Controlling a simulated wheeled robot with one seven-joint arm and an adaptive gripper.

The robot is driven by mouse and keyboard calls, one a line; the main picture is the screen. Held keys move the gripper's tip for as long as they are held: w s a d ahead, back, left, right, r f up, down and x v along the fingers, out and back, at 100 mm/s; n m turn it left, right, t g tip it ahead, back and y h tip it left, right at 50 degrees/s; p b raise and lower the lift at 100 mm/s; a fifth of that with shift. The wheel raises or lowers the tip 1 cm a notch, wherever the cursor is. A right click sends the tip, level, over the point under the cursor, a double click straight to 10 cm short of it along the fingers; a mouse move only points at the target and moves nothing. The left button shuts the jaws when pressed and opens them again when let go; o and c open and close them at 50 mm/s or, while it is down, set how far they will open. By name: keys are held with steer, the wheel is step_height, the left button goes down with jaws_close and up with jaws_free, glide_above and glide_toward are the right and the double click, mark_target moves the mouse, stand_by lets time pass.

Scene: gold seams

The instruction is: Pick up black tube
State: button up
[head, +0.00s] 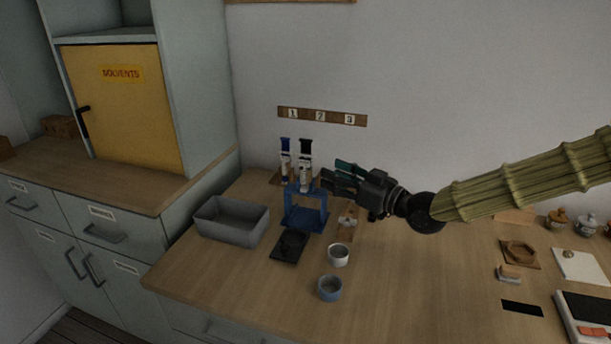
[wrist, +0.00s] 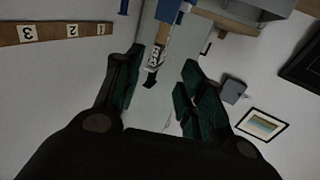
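In the wrist view my gripper (wrist: 163,62) is open, with gaps on both sides of the tube. I see no contact.
A grey bin (head: 232,222) stands left of the rack. A black tray (head: 290,246) lies in front, with a white cup (head: 338,255) and a blue-grey cup (head: 330,288) nearby. A numbered strip (head: 322,116) is on the wall behind. The middle of the bench is clear.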

mark_target(309, 166)
steer(key=shift+f+x, duration=0.2)
steer(key=shift+x, duration=2.5)
steer(key=shift+w+a, duration=0.4)
steer(key=shift+a, duration=0.1)
steer(key=p+x, duration=0.1)
steer(key=x, duration=0.3)
steer(key=shift+a, duration=0.15)
jaws_close()
